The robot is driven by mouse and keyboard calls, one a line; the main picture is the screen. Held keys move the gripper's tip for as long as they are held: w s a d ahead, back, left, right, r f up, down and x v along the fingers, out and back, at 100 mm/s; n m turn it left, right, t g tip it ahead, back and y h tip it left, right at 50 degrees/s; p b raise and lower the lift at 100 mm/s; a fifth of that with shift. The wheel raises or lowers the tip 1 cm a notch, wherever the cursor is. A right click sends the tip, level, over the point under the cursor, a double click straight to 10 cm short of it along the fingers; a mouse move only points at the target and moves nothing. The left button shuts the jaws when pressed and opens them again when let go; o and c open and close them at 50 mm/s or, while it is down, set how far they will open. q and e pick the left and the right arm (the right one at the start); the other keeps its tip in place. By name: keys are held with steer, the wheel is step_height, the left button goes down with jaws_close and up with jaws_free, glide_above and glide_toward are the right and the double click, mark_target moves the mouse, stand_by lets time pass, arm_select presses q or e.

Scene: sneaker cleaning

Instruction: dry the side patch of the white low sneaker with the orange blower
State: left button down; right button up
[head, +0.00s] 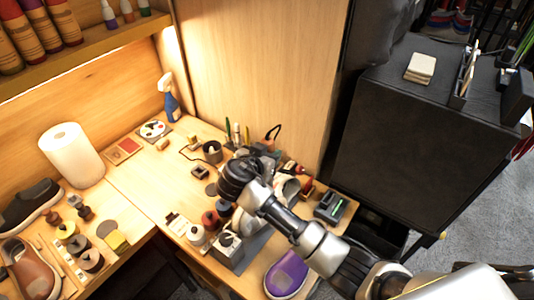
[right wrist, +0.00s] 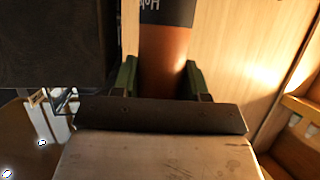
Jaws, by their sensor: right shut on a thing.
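My right gripper (right wrist: 161,85) is shut on the orange blower (right wrist: 168,55). In the right wrist view its orange-brown round body with a black lettered band stands between the two green fingers. In the head view my right gripper (head: 238,178) is above the middle of the bench, and the wrist hides most of the blower there. A pale rounded shape (head: 288,189), which looks like the white low sneaker, lies on the bench beside my right forearm and is largely hidden by it. Its side patch cannot be made out. My left gripper is not in view.
A purple shoe (head: 287,275) lies at the bench's front edge. A paper roll (head: 72,153) and a blue spray bottle (head: 170,100) are farther left. A black cabinet (head: 420,140) is at right.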

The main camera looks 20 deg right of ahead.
steer(key=shift+w+d+r+b, duration=0.1)
steer(key=shift+w+d+b, duration=0.25)
steer(key=shift+w+d, duration=0.4)
steer(key=shift+w+d+b, duration=0.3)
steer(key=shift+w+d, duration=0.2)
steer(key=shift+d, duration=0.3)
steer(key=shift+r, duration=0.1)
stand_by(0.3)
step_height(320, 180, up, 7)
steer(key=p, duration=0.4)
stand_by(0.7)
